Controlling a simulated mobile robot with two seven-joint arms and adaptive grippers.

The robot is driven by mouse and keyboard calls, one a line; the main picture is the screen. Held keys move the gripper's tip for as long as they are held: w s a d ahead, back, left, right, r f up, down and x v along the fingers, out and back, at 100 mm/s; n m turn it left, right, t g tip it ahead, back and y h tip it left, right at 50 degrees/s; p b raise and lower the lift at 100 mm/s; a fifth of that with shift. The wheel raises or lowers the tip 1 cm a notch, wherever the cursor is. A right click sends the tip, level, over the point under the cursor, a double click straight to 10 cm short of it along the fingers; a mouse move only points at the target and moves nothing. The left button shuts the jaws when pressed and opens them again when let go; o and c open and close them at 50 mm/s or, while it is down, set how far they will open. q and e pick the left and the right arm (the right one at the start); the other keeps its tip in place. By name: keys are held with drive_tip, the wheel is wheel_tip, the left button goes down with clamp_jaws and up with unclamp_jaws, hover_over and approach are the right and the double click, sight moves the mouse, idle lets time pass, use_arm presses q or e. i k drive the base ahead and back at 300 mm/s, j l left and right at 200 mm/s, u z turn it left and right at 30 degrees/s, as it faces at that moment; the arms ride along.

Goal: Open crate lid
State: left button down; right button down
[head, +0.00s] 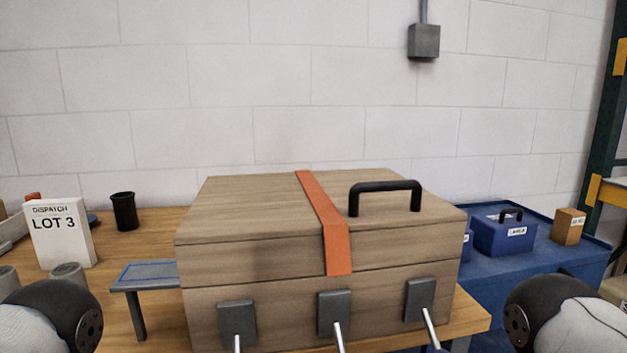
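A wooden crate (270,298) stands on a wooden table in the middle of the head view. Its lid (250,210) lies closed on top, with a thin dark seam around it. An orange strap (322,215) runs over the lid and down its front. A black bar handle (386,187) stands on the lid's right part. Three grey plates (334,313) with pale rods sit on the crate's front. Parts of my two arms show at the lower left and lower right corners, apart from the crate. Neither gripper's fingers are in view.
A wooden table (165,228) carries a "LOT 3" card (60,232), a black cup (124,211) and a small grey stand (148,275) left of the crate. At right, a blue surface (520,262) holds a blue box (503,235) and a small brown box (568,226). A wall stands behind.

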sight(241, 229)
drive_tip(key=l+u, duration=0.3)
drive_tip(key=l, duration=0.5)
drive_tip(key=k+l, duration=0.25)
drive_tip(key=l, duration=0.25)
drive_tip(key=i, duration=0.35)
